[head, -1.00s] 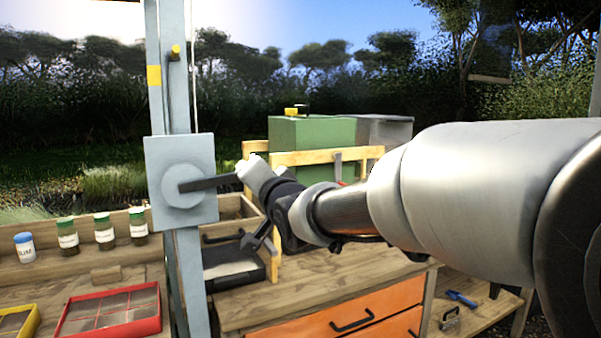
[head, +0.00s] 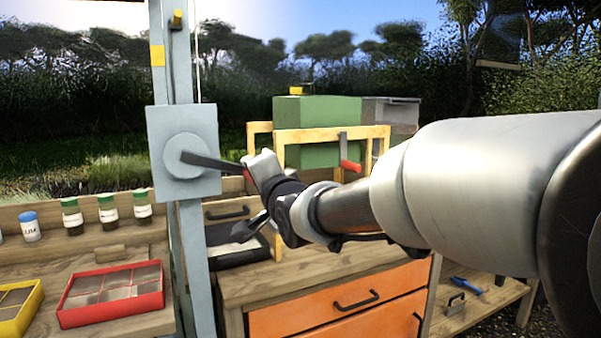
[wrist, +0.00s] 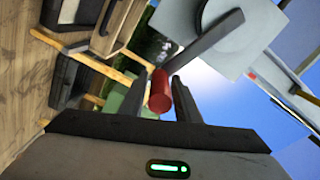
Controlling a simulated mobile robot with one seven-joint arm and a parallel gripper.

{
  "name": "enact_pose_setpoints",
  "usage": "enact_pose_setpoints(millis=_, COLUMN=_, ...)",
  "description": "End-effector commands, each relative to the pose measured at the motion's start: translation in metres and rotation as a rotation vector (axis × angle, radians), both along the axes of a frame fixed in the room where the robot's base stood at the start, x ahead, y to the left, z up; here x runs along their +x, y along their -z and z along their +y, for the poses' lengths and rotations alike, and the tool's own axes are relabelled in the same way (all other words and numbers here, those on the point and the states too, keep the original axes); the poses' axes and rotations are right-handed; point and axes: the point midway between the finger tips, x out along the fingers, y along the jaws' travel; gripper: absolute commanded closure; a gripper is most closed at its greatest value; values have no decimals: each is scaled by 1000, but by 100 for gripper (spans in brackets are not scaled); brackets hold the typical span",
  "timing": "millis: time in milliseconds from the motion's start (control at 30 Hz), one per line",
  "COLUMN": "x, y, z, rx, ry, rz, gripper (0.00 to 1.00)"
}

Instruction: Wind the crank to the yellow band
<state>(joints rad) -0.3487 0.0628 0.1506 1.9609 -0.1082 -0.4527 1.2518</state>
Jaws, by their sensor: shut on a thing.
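The crank has a grey arm (head: 208,162) on a round hub (head: 184,157) fixed to a square plate on a tall post (head: 158,85). The arm points right and slightly down. Its red grip (wrist: 159,92) shows between the fingers in the wrist view. My gripper (wrist: 168,95) is shut on this grip; in the head view it hides most of it. The yellow band (head: 157,56) is on the post above the plate. A yellow-tipped peg (head: 177,18) on the post's channel sits higher than the band.
A wooden bench with orange drawers (head: 320,317) stands below my arm. Left of the post are a red tray (head: 110,310), a yellow tray (head: 22,315) and several jars. A wooden frame (head: 330,134) with a hanging red-handled tool (head: 349,164) and green boxes (head: 318,108) stand behind.

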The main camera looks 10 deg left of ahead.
Motion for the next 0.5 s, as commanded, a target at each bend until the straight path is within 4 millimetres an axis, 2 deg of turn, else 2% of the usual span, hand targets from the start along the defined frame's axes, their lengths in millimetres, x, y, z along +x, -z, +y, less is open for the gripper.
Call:
enact_pose_setpoints(millis=200, x=-3, y=3, z=5, rx=-10, ry=-10, rz=3, gripper=100)
enact_pose_setpoints(millis=233, x=-3, y=3, z=5, rx=-10, ry=-11, rz=2, gripper=69)
enact_pose_setpoints(millis=267, x=-3, y=3, z=5, rx=-10, ry=-11, rz=2, gripper=64)
enact_pose_setpoints(millis=300, x=-3, y=3, z=5, rx=-9, ry=-11, rz=1, gripper=61)
enact_pose_setpoints(millis=500, x=-2, y=1, z=4, rx=-5, ry=-8, rz=0, gripper=61)
